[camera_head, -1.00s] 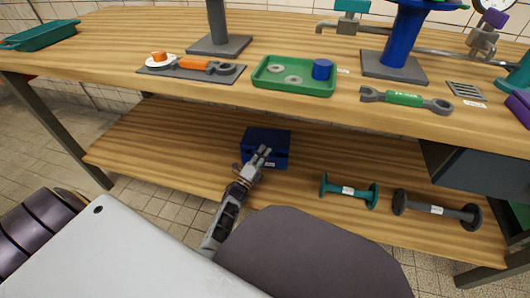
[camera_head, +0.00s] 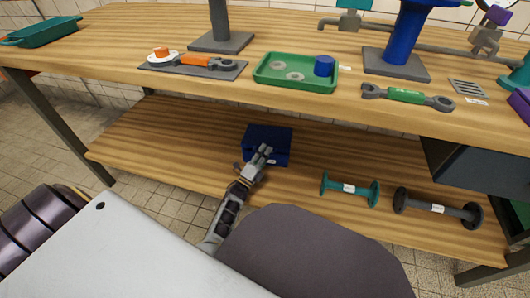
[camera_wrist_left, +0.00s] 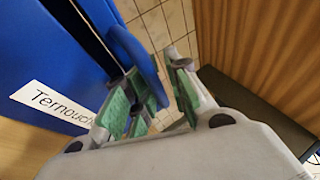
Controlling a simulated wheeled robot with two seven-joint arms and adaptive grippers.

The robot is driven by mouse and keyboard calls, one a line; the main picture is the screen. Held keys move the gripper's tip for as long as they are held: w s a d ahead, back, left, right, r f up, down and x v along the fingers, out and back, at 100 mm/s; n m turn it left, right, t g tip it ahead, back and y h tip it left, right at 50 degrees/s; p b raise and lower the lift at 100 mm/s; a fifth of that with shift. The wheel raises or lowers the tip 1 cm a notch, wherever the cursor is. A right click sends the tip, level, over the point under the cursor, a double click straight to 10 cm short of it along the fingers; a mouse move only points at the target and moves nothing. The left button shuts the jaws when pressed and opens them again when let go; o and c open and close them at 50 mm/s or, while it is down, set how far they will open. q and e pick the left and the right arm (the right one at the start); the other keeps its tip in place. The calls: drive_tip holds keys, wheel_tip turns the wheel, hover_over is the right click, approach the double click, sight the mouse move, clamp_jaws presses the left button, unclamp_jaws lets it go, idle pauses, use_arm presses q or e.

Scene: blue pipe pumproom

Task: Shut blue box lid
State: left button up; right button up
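The blue box (camera_head: 267,133) sits on the lower wooden shelf of the bench. My left gripper (camera_head: 263,153) is at its front side, fingers pointing toward it. In the left wrist view the blue box (camera_wrist_left: 48,60) fills the left side, with a white label reading "Ternouch…". A dark gap runs between two of its blue parts; the head view does not show clearly how far the lid is open. A curved blue handle-like piece (camera_wrist_left: 138,55) reaches between the green-padded fingers of my left gripper (camera_wrist_left: 160,98). Floor tiles show between the fingers. My right gripper is not in view.
A teal spool-like part (camera_head: 349,188) and a grey one (camera_head: 438,208) lie on the shelf to the right. The bench top (camera_head: 130,40) overhangs the shelf, holding a green tray (camera_head: 296,84) and tools. The shelf left of the box is clear.

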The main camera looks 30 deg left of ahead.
use_arm(q)
drive_tip(key=shift+s, duration=0.1)
drive_tip(key=v, duration=1.1)
drive_tip(key=shift+f, duration=0.1)
drive_tip(key=shift+s+f, duration=0.15)
drive_tip(key=shift+s, duration=0.25)
drive_tip(key=shift+s, duration=0.1)
idle(0.5)
